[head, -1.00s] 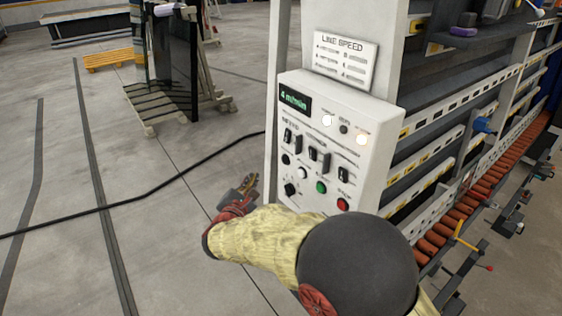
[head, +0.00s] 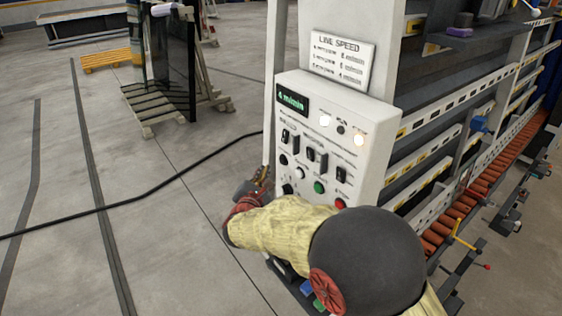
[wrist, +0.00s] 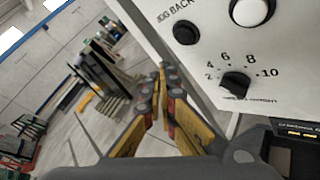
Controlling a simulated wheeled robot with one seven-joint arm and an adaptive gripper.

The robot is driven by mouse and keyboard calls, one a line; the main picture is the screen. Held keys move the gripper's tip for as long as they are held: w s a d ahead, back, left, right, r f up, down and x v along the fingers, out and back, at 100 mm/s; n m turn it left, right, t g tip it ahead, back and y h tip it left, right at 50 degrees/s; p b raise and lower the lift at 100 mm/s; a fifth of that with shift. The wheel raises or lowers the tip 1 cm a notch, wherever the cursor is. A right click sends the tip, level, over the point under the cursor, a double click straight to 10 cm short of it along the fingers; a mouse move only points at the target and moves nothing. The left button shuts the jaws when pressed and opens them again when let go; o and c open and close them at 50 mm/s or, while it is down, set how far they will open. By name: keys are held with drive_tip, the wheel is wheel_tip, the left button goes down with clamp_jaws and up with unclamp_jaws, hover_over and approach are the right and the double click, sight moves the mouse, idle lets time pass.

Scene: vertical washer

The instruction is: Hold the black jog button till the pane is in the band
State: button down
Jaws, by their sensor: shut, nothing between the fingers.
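The black jog button (wrist: 185,32), under a "JOG BACK" label, is a round button on the white control panel in the wrist view. In the head view it is the small black button (head: 283,159) at the panel's left. My gripper (wrist: 162,75) is shut and empty, its fingertips left of the button and below it in the wrist picture. In the head view my gripper (head: 264,174) is just left of the panel's lower left edge, apart from the button. I cannot make out a pane inside the washer or the band.
The control panel (head: 375,140) also carries a white button, a green button (head: 319,187), a red button, switches and a speed knob (wrist: 235,84). Orange rollers (head: 470,200) run at the right. A rack with dark glass (head: 178,70) stands far left. A black cable crosses the open floor.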

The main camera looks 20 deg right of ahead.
sight(283, 160)
drive_tip(key=shift+w+d+b, duration=0.25)
drive_tip(key=shift+d+b, duration=0.2)
drive_tip(key=shift+d, duration=0.35)
drive_tip(key=shift+w+d+b, duration=0.25)
drive_tip(key=shift+d+b, duration=0.2)
drive_tip(key=shift+d, duration=0.3)
